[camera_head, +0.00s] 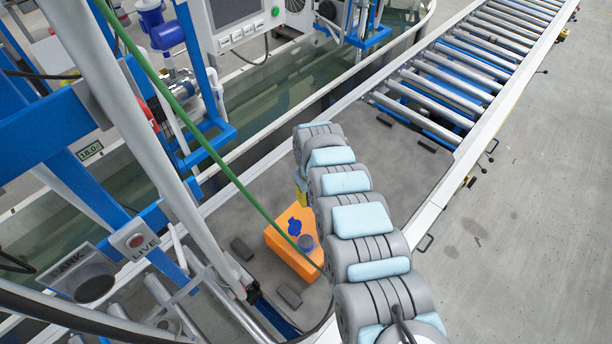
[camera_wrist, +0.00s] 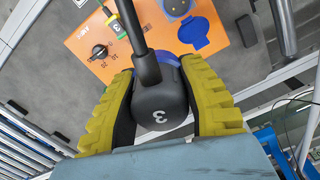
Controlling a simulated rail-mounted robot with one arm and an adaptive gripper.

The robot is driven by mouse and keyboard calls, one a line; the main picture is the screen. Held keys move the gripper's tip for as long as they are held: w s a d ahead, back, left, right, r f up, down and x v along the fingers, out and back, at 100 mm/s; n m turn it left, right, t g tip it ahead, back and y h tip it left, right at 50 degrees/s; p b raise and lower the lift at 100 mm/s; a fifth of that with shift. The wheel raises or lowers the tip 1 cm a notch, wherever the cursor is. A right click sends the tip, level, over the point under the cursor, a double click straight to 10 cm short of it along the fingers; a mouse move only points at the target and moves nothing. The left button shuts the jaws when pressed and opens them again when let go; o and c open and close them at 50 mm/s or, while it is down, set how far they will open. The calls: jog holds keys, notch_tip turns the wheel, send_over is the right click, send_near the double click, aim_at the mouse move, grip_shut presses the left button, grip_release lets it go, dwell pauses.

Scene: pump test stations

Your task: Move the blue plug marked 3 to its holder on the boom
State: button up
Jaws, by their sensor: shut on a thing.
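My gripper (camera_wrist: 160,85) has yellow ribbed fingers, which are shut on the plug (camera_wrist: 160,108) from both sides. The plug has a dark body with a white 3 and a blue rim at its far end. Its thick black cable (camera_wrist: 130,25) runs up the picture, past a yellow-green tag marked 3. In the head view, only a bit of yellow at my gripper (camera_head: 301,190) shows behind my arm; the plug is hidden there. A grey holder (camera_head: 95,287) with a round dark opening, marked PARK, sits at lower left beside a LIVE sign (camera_head: 138,242).
An orange box (camera_head: 283,252) with a blue-rimmed socket (camera_head: 306,242) and blue flap (camera_head: 294,227) stands on the grey deck. It also shows in the wrist view (camera_wrist: 232,30), with a black knob (camera_wrist: 99,51). A green line (camera_head: 205,146) and white pole cross the left side. Rollers (camera_head: 450,85) lie behind.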

notch_tip(320, 180, up, 23)
jog(key=w+a+m, duration=0.1)
jog(key=w+m, duration=0.1)
jog(key=m, duration=0.3)
jog(key=shift+w+a+m, duration=0.2)
jog(key=shift+a+m, duration=0.1)
